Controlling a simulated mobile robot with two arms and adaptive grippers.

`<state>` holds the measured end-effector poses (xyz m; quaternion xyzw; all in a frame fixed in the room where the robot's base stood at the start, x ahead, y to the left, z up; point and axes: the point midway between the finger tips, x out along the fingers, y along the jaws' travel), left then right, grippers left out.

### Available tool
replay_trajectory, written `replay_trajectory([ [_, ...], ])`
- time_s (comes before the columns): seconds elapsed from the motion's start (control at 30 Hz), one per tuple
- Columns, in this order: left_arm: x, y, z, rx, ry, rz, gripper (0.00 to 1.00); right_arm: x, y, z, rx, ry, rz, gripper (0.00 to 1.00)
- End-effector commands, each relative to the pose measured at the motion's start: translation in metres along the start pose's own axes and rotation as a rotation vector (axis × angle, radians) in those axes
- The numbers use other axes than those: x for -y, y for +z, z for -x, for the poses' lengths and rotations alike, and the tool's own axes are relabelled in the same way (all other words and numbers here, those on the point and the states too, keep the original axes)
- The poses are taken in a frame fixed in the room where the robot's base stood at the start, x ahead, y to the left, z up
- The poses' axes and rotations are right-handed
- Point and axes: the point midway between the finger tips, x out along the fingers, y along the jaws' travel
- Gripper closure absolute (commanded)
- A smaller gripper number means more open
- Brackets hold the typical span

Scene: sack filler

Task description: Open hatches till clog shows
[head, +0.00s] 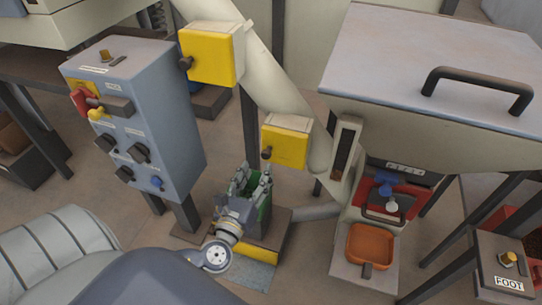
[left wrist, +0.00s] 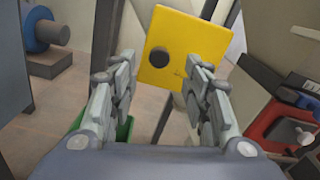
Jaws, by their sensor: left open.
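Two yellow hatches sit on a slanting cream chute. The upper hatch (head: 210,54) and the lower hatch (head: 287,144) both look closed, each with a dark round knob on its left side. My left gripper (head: 252,176) is open and empty, below and left of the lower hatch. In the left wrist view, a yellow hatch (left wrist: 192,40) with its black knob (left wrist: 160,57) lies beyond the spread fingers (left wrist: 163,68), apart from them. No clog shows. The inside of the chute (head: 275,85) is hidden. My right gripper is not in view.
A grey control box (head: 160,130) with switches stands at left. A green container (head: 264,215) is behind my left gripper. A lidded hopper (head: 430,65) stands at right, above an orange tray (head: 370,246). A FOOT-labelled box (head: 505,265) is at lower right.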

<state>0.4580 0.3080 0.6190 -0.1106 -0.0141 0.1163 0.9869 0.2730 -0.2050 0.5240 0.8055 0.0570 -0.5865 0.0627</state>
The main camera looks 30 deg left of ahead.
Motion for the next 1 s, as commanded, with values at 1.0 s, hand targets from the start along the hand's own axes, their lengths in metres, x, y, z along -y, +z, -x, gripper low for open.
replay_trajectory([
  [1.0,-0.001,-0.001,-0.08,-0.003,0.001,0.002,0.94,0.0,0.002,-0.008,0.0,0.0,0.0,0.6],
])
